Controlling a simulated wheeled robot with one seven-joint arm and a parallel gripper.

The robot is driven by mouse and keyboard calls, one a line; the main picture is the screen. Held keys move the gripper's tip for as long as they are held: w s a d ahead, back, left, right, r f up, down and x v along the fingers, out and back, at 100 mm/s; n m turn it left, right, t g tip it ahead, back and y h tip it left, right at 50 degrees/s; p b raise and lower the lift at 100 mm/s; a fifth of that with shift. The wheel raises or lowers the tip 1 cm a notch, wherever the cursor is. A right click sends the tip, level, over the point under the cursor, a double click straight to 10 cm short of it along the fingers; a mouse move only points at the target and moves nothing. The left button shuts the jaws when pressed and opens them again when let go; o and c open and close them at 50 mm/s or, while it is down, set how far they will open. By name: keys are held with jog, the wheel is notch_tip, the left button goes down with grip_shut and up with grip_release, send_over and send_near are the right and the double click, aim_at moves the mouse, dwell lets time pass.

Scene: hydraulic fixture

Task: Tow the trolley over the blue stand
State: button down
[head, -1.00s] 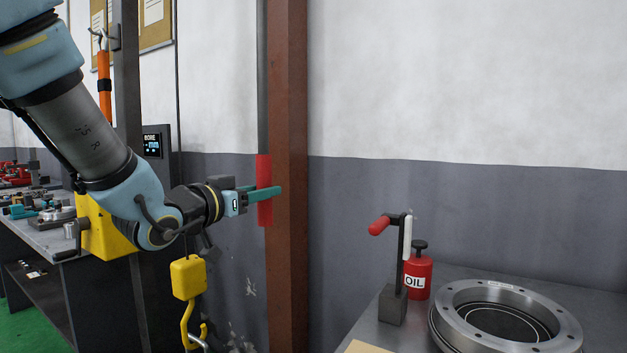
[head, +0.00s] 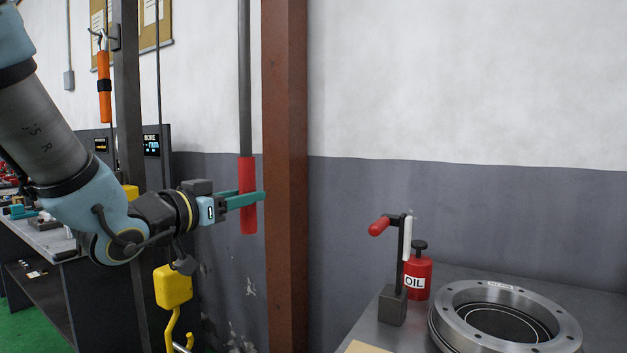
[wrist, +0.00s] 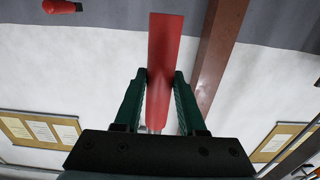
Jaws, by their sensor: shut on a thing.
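The red grip also shows between the fingers in the wrist view (wrist: 164,55). A yellow hook block (head: 173,286) with a yellow hook hangs on a cable below my gripper; whether it belongs to the trolley cannot be told. The trolley itself and the blue stand are not in view.
At right, a bench holds a crank (head: 404,250) with a red handle, a red oil can (head: 418,276) and a bolted metal ring (head: 505,290). A dark upright (head: 127,90) and a workbench are at left.

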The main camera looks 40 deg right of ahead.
jog(key=shift+v, duration=1.65)
jog(key=shift+c, duration=2)
grip_release()
